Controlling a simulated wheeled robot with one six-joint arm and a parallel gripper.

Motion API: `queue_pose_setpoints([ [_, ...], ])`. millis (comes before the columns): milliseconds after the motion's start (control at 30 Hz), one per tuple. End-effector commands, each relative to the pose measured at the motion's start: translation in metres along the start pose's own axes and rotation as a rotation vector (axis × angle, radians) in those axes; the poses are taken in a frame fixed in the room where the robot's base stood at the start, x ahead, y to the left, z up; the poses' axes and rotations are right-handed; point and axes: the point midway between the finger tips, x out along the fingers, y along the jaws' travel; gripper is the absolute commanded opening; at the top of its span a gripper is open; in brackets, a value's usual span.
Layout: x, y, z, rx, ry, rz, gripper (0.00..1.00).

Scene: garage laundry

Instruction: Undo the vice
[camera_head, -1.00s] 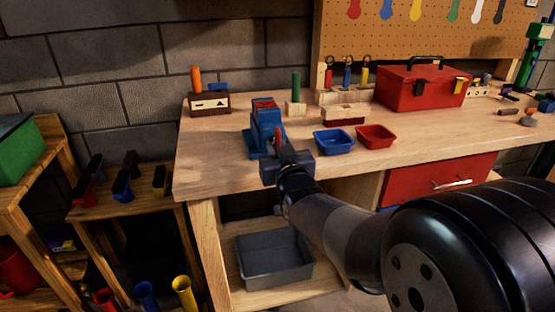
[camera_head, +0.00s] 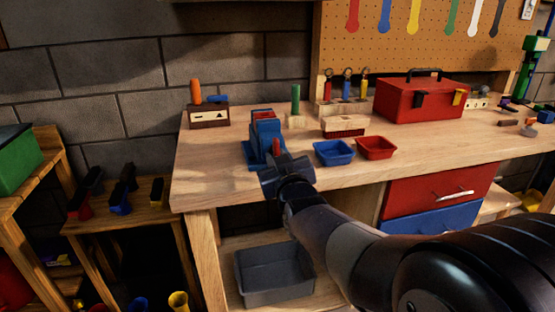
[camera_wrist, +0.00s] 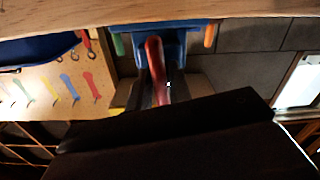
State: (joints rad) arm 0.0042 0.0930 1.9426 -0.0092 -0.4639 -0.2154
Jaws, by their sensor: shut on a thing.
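The blue vice (camera_head: 265,132) stands on the workbench near its left front part, with red on its top. Its red handle (camera_head: 276,147) sticks out at the front, partly hidden by my gripper. My gripper (camera_head: 279,160) is in front of the vice, shut on the red handle. In the wrist view the picture is upside down: the blue vice (camera_wrist: 170,29) is at the top middle and the red handle (camera_wrist: 155,58) runs from it toward the dark gripper body. The fingertips' hold on the handle is mostly hidden.
A blue tray (camera_head: 333,153) and a red tray (camera_head: 375,148) sit right of my gripper. A labelled box (camera_head: 209,116) and a red toolbox (camera_head: 420,98) stand farther back. A grey bin (camera_head: 273,275) is on the shelf below. Bare benchtop (camera_head: 215,160) lies left of the vice.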

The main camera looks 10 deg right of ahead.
Motion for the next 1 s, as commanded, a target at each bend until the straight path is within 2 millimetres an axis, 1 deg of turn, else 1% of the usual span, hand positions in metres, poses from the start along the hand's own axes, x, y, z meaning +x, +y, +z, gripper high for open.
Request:
queue_pose_setpoints([
  [700, 0.0007, 0.0004, -0.0014, 0.0, 0.004, 0.001, 0.0],
  [733, 0.0007, 0.0004, -0.0015, 0.0, 0.004, 0.001, 0.2],
  [900, 0.0004, 0.0003, -0.0009, 0.0, 0.003, 0.001, 0.34],
  [1000, 0.0003, 0.0002, -0.0006, 0.0, 0.002, 0.001, 0.35],
])
